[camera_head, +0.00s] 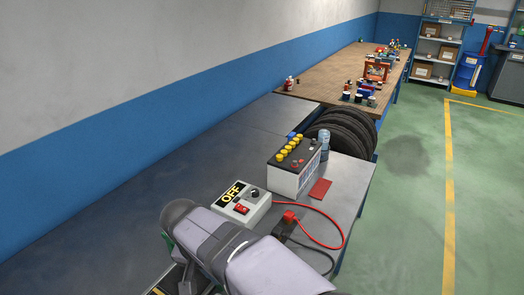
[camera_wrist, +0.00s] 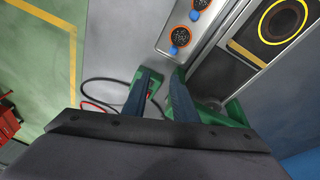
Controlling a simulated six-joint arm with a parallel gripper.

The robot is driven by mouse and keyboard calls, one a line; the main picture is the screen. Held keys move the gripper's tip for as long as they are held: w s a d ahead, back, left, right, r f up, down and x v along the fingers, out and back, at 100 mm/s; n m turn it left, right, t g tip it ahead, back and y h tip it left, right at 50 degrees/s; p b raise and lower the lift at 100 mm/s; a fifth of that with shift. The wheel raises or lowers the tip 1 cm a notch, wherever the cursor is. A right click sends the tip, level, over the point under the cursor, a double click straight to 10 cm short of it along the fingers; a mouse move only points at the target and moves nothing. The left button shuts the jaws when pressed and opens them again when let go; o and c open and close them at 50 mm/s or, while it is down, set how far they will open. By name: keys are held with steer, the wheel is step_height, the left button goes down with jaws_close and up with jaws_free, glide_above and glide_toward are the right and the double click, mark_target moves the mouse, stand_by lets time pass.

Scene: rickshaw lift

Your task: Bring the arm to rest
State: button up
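My gripper (camera_wrist: 163,74) shows in the wrist view with its two green, dark-padded fingers apart. Bare grey bench shows between the fingertips, and I see nothing held there. It is above the grey workbench (camera_wrist: 125,55), near a pale panel (camera_wrist: 185,28) with two orange-ringed round faces and blue knobs. In the head view, my lilac-grey arm crosses the lower middle over the workbench (camera_head: 130,195) and hides part of it. The fingers are not clear in that view.
A control box (camera_head: 243,205) reading OFF stands close to my arm. Beyond it are a battery (camera_head: 292,170) with yellow caps, a bottle (camera_head: 324,146) and a red pad (camera_head: 320,188). A red clamp (camera_head: 290,216) with cables lies right of the box. Tyres (camera_head: 345,128) stand farther back.

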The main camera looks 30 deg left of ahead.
steer(key=w+d+f+m+g, duration=0.1)
steer(key=w+d, duration=0.3)
steer(key=d, duration=0.5)
steer(key=w+d, duration=0.3)
steer(key=d, duration=0.5)
steer(key=w+d+f+m+g, duration=0.1)
steer(key=w+d, duration=0.3)
steer(key=d, duration=0.5)
steer(key=s+d+f, duration=0.1)
steer(key=s+d, duration=0.2)
steer(key=d, duration=0.3)
steer(key=s+d+f+m, duration=0.1)
steer(key=s+d, duration=0.2)
steer(key=d, duration=0.4)
steer(key=s+d+f, duration=0.2)
steer(key=s+d, duration=0.1)
steer(key=d, duration=0.3)
steer(key=shift+s+d+m+g, duration=0.2)
steer(key=shift+s+m+g, duration=0.1)
steer(key=shift+s+g, duration=0.1)
